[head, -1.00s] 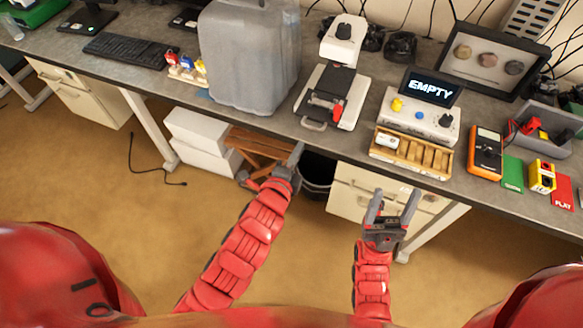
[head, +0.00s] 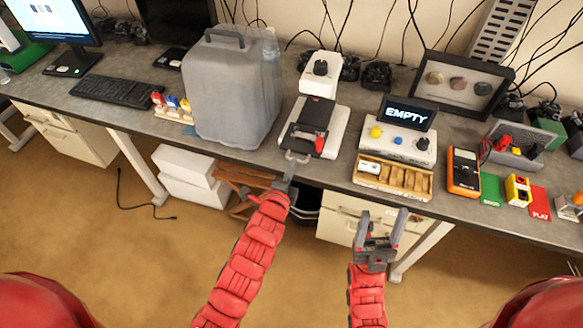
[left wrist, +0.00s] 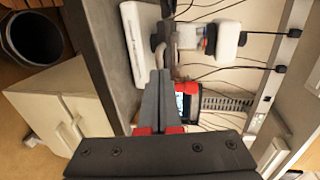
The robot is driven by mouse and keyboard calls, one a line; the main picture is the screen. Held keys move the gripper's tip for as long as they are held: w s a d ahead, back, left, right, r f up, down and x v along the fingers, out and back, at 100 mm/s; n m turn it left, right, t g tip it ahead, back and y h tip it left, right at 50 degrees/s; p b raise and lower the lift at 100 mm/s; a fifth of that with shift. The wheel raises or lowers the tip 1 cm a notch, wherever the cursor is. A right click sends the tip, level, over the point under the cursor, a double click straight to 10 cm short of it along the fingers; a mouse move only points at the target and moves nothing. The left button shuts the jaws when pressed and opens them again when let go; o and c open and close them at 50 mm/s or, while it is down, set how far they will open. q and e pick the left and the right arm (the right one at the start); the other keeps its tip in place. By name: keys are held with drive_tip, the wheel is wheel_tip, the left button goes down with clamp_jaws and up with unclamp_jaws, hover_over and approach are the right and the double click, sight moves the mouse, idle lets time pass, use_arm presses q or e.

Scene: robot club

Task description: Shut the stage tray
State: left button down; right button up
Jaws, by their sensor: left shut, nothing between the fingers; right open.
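The stage device (head: 328,135) is a white unit with a small white head on top, near the front edge of the bench. Its dark stage tray (head: 301,138), with a red part on it, sticks out toward the front edge. A grey loop handle (head: 296,157) is at the tray's front. My left gripper (head: 291,166) is shut and empty, its tips right at the handle; I cannot tell whether they touch. In the left wrist view the shut fingers (left wrist: 157,95) point at the device. My right gripper (head: 380,225) is open and empty, below the bench edge.
A big grey container (head: 235,95) stands left of the device. A control box with an "EMPTY" screen (head: 408,112) and a wooden compartment tray (head: 393,178) stand to its right. A multimeter (head: 464,170) lies further right. White boxes (head: 190,175) are under the bench.

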sight(304, 138)
use_arm(q)
drive_tip(key=b+x, duration=0.1)
drive_tip(key=x, duration=0.2)
drive_tip(key=r+b+x, duration=0.1)
drive_tip(key=b+x, duration=0.1)
drive_tip(key=x, duration=0.2)
drive_tip(key=r+b+x, duration=0.1)
drive_tip(key=x, duration=0.2)
drive_tip(key=shift+w+d, duration=0.3)
drive_tip(key=shift+w, duration=0.25)
drive_tip(key=shift+w+r, duration=0.1)
drive_tip(key=shift+r, duration=0.25)
